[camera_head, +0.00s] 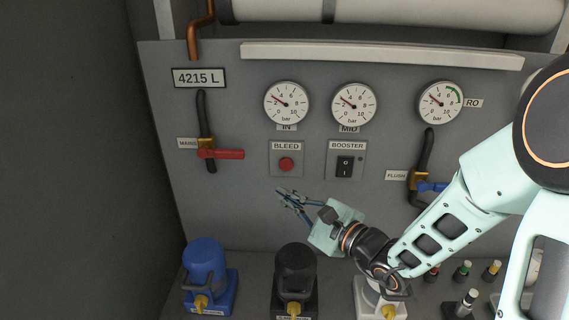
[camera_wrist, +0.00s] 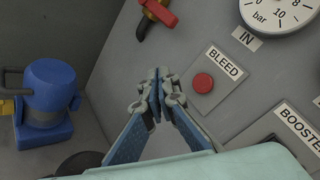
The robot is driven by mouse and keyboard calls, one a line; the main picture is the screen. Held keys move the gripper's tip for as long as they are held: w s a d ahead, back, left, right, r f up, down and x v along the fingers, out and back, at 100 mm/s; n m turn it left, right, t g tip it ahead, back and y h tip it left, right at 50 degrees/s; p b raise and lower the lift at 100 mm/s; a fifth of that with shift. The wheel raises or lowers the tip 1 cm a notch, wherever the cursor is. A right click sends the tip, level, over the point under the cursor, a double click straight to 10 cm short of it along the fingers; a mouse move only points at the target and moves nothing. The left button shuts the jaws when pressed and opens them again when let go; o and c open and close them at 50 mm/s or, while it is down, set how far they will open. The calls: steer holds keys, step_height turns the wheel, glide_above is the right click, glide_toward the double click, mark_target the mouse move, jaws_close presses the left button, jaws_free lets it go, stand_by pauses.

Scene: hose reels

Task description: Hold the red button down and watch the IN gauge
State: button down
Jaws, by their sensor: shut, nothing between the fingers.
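The red button (camera_head: 286,164) sits on a grey plate labelled BLEED, below the IN gauge (camera_head: 286,103). In the wrist view the red button (camera_wrist: 203,83) is to the right of my fingertips, with clear space between. The IN gauge has a white dial in bar, and its red needle points to the upper left, around 2. In the wrist view only the lower part of this gauge (camera_wrist: 283,12) shows. My gripper (camera_head: 281,191) is shut and empty, below the button and apart from it. Its fingertips (camera_wrist: 156,88) are together in the wrist view.
The BOOSTER switch (camera_head: 345,166) is right of the button. A red-handled MAINS valve (camera_head: 220,154) is to the left, and a blue-handled FLUSH valve (camera_head: 432,187) is to the right. A blue pump (camera_head: 205,265) and a black one (camera_head: 295,270) stand below.

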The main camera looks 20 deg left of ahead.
mark_target(280, 165)
stand_by(0.3)
steer(key=shift+w+a+p, duration=0.15)
steer(key=shift+w+a, duration=0.2)
steer(key=shift+w, duration=1.05)
steer(key=shift+w+a+p, duration=0.1)
steer(key=shift+w+a, duration=0.25)
steer(key=shift+w, duration=1.1)
steer(key=shift+w+a+p, duration=0.15)
steer(key=shift+w+a, duration=0.2)
steer(key=shift+w, duration=1.05)
steer(key=shift+w, duration=0.1)
steer(key=shift+w+a+b, duration=0.1)
steer(key=shift+w+b, duration=0.25)
steer(key=shift+b, duration=0.05)
steer(key=shift+w+a+b, duration=0.1)
steer(key=shift+w+b, duration=0.2)
steer(key=shift+w, duration=0.25)
stand_by(0.6)
steer(key=shift+s, duration=0.1)
stand_by(0.7)
steer(key=shift+s+d+b, duration=0.2)
steer(key=shift+s+b, duration=0.3)
steer(key=shift+s, duration=0.35)
